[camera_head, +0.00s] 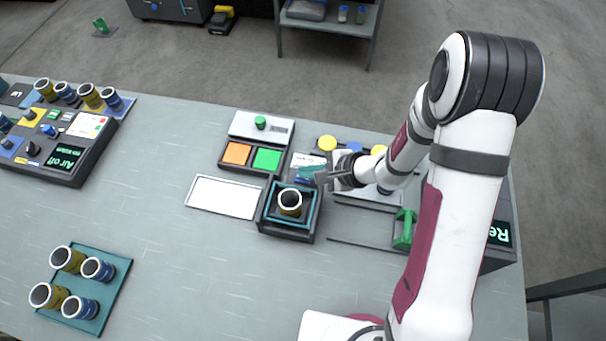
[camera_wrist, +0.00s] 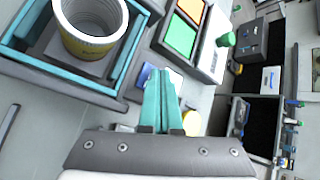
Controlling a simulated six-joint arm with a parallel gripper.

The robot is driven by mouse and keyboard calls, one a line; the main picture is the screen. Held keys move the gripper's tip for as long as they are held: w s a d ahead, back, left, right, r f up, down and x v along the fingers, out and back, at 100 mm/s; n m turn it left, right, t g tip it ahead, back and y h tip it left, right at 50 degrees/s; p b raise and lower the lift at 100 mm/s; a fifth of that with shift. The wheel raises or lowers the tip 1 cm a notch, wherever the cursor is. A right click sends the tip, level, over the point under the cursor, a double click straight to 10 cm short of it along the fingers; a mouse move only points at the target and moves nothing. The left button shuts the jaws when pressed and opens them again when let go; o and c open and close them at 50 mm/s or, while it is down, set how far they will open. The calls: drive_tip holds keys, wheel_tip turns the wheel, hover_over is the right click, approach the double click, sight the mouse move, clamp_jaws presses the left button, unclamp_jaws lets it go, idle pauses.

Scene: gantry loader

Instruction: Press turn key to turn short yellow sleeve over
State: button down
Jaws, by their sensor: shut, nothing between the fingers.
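The short yellow sleeve (camera_head: 290,200) stands upright, open end up, in a teal-rimmed square holder (camera_head: 263,218). In the wrist view the yellow sleeve (camera_wrist: 90,45) shows at upper left, with a pale inside and rim. My gripper (camera_head: 308,175) is shut and empty, just beyond the holder, over a small panel with a blue key (camera_head: 303,181). In the wrist view my teal fingers (camera_wrist: 161,75) are together, with a blue patch (camera_wrist: 147,74) partly hidden behind them. No lettering on the key can be read, and contact cannot be told.
A white plate (camera_head: 222,196) lies left. A teal tray (camera_head: 115,297) holds several sleeves. A green handle (camera_head: 404,229) stands right. The table's middle is clear.

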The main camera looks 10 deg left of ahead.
drive_tip(key=shift+f, duration=0.25)
idle(0.4)
drive_tip(key=shift+r, duration=0.8)
